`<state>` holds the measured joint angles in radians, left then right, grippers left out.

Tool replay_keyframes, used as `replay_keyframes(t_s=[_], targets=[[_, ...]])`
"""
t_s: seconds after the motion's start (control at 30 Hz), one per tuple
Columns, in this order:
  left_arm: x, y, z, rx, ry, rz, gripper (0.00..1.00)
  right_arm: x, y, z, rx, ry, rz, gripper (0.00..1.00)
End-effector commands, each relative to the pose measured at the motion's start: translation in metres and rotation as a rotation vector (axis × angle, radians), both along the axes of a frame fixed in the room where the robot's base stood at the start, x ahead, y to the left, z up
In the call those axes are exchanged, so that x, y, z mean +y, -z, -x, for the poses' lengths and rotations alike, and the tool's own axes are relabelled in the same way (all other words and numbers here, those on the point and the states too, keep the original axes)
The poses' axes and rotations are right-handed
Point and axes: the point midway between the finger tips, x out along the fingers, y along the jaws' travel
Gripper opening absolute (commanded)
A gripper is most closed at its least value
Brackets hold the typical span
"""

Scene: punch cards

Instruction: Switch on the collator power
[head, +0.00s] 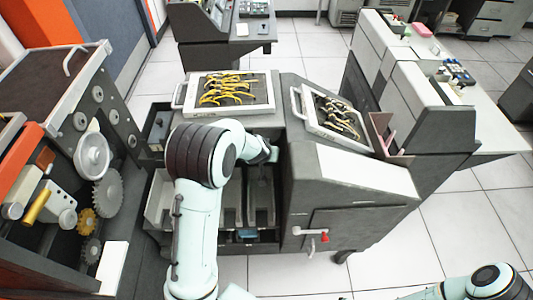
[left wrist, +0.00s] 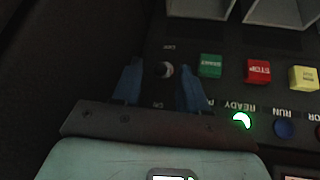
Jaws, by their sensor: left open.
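The collator (head: 350,172) is the dark grey machine in the middle of the head view. In the left wrist view its control panel appears upside down, with a small round power switch (left wrist: 165,71) between marks that seem to read OFF and ON. My left gripper (left wrist: 160,82) is open, its two blue fingers on either side of the switch in the picture; I cannot tell if they touch it. The switch's setting is unclear. In the head view my left gripper (head: 271,152) is at the collator's front, the panel hidden there. My right gripper is out of view.
Green START (left wrist: 210,66), red STOP (left wrist: 258,72) and yellow (left wrist: 303,79) buttons sit beside the switch. The READY lamp (left wrist: 241,120) glows green; the blue RUN lamp (left wrist: 284,128) looks dark. A geared machine (head: 95,150) stands at left. Open floor (head: 440,230) lies at right.

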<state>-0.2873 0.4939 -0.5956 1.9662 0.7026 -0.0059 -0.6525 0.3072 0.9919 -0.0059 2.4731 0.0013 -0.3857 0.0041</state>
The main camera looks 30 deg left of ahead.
Motion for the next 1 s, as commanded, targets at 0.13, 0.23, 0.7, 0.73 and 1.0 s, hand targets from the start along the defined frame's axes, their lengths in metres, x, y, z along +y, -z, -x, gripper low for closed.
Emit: replay_keyframes(t_s=[0.13, 0.23, 0.7, 0.73, 1.0], targets=[[-0.002, -0.010, 0.005, -0.002, 0.004, -0.002, 0.43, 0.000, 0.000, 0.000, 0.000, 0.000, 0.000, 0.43], [-0.004, -0.020, 0.012, -0.003, 0.004, 0.000, 0.43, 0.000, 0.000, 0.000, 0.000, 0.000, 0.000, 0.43], [-0.010, -0.063, 0.042, -0.003, 0.005, 0.000, 0.43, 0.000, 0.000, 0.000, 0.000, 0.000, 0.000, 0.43], [-0.010, -0.065, 0.044, -0.003, 0.005, 0.001, 0.43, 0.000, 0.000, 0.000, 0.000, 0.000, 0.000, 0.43], [-0.012, -0.087, 0.058, -0.003, 0.005, 0.001, 0.43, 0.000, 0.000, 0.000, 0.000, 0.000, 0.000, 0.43]])
